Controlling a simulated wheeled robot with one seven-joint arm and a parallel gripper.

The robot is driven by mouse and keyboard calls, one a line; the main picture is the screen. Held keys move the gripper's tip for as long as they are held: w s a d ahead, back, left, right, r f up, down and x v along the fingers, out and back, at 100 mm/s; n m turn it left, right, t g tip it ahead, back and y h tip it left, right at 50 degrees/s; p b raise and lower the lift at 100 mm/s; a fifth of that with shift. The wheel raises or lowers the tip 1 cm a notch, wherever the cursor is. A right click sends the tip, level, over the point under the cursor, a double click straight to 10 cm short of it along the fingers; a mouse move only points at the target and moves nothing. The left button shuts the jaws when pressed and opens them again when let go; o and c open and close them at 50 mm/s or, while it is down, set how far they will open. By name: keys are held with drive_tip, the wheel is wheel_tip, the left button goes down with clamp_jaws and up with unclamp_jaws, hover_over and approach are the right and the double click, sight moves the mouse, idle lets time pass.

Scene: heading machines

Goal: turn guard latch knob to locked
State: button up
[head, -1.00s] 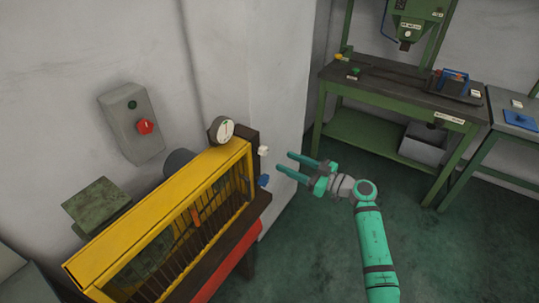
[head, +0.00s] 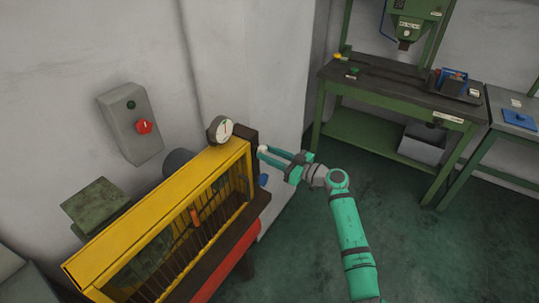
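The yellow-framed machine guard (head: 160,215) stands at the left with a dark end plate at its right end. Two small knobs show on that end: a white knob (head: 262,149) above and a blue knob (head: 263,180) below. I cannot tell from their looks which is the guard latch knob or how it is turned. My gripper (head: 264,152) has its two teal fingers pointing left, with their tips at the white knob and partly covering it. The fingers are apart; whether they press on the knob is too small to tell. The blue knob sits just below the fingers.
A round gauge (head: 220,129) tops the guard near my gripper. A grey box with a red button (head: 144,127) is on the wall. A green workbench (head: 400,95) stands at the back right. The floor (head: 410,240) to the right is clear.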

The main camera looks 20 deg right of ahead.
drive_tip(key=c, duration=0.4)
drive_tip(key=shift+o, duration=0.2)
drive_tip(key=shift+s, duration=0.1)
drive_tip(key=shift+d, duration=0.1)
drive_tip(key=n, duration=0.4)
drive_tip(key=shift+n, duration=0.3)
drive_tip(key=n, duration=0.3)
drive_tip(key=shift+n, duration=0.3)
drive_tip(key=n, duration=0.6)
drive_tip(key=shift+r, duration=0.1)
drive_tip(key=shift+d+n, duration=0.1)
drive_tip(key=shift+n, duration=1.8)
drive_tip(key=o, duration=1.1)
drive_tip(key=shift+c, duration=0.2)
